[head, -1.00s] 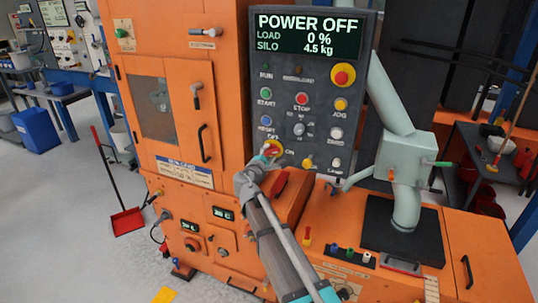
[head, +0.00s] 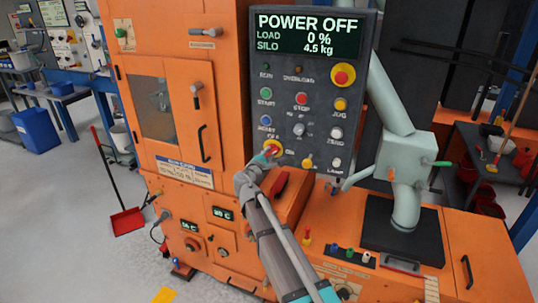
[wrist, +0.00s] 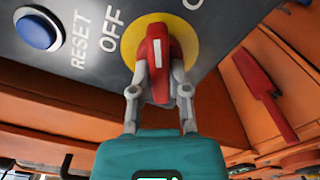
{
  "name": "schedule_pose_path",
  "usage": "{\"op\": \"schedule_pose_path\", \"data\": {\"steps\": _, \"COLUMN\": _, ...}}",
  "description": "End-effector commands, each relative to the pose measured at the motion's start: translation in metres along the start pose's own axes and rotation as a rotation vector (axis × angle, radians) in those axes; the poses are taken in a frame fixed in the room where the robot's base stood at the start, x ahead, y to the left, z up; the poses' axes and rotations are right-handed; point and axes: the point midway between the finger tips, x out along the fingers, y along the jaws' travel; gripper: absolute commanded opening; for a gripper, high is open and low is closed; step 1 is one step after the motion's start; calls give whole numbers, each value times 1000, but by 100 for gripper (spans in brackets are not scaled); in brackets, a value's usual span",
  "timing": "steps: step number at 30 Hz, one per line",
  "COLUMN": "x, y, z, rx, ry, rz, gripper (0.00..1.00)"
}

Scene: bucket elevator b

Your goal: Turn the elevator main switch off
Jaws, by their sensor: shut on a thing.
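The main switch is a red handle on a yellow round plate, low on the dark control panel (head: 262,105). In the wrist view the red switch handle (wrist: 158,48) stands nearly upright, with a white mark on it, and the word OFF is just left of the yellow plate (wrist: 183,40). My gripper (wrist: 158,82) is shut on the handle, one finger on each side. In the head view my gripper (head: 266,154) hides part of the switch. The display (head: 309,35) reads POWER OFF, LOAD 0 %, SILO 4.5 kg.
A blue reset button (wrist: 38,30) sits left of the switch. A red lever (wrist: 262,90) is close on the right, on the orange machine. A pale pipe (head: 390,95) stands to the right.

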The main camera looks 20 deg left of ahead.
Motion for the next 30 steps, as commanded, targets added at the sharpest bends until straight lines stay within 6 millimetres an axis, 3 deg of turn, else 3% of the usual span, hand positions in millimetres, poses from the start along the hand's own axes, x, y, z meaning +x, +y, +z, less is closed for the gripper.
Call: {"op": "schedule_pose_path", "data": {"steps": 30, "x": 1, "y": -2, "z": 1, "rx": -859, "ry": -1, "rz": 0, "gripper": 0}}
